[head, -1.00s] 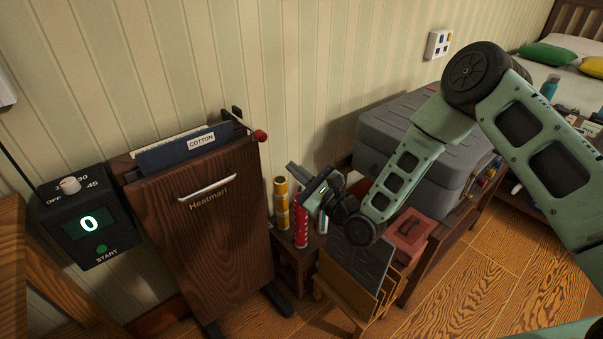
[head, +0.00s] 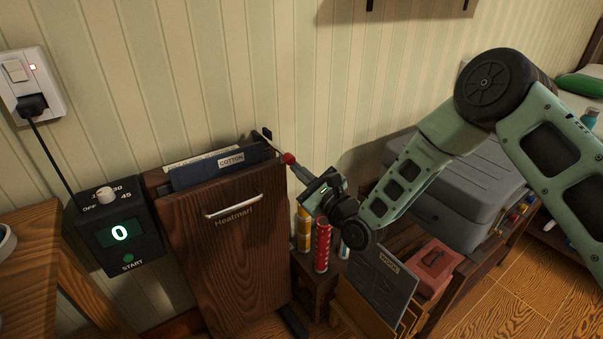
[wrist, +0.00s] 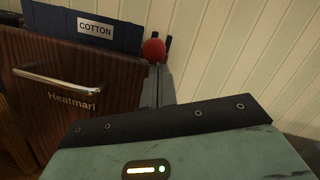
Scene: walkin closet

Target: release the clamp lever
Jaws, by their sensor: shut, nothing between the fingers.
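The clamp lever (head: 267,142) is a thin rod ending in a red ball knob (head: 288,158), at the upper right edge of the dark wooden Heatmarl press (head: 239,262). The knob also shows in the wrist view (wrist: 154,50), just beyond the fingertips. My gripper (head: 296,170) is shut and empty, its fingers pointing up-left at the knob. The tips appear very close to the knob or against it; contact cannot be told. In the wrist view the gripper (wrist: 158,78) lies just below the knob, and its body hides the lower part.
A COTTON folder (head: 215,171) stands in the press top. A timer box (head: 120,235) reading 0 is on the left, plugged into a wall socket (head: 33,85). Below my gripper are a red can (head: 322,248) and yellow cans (head: 302,230). A grey case (head: 450,190) stands right.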

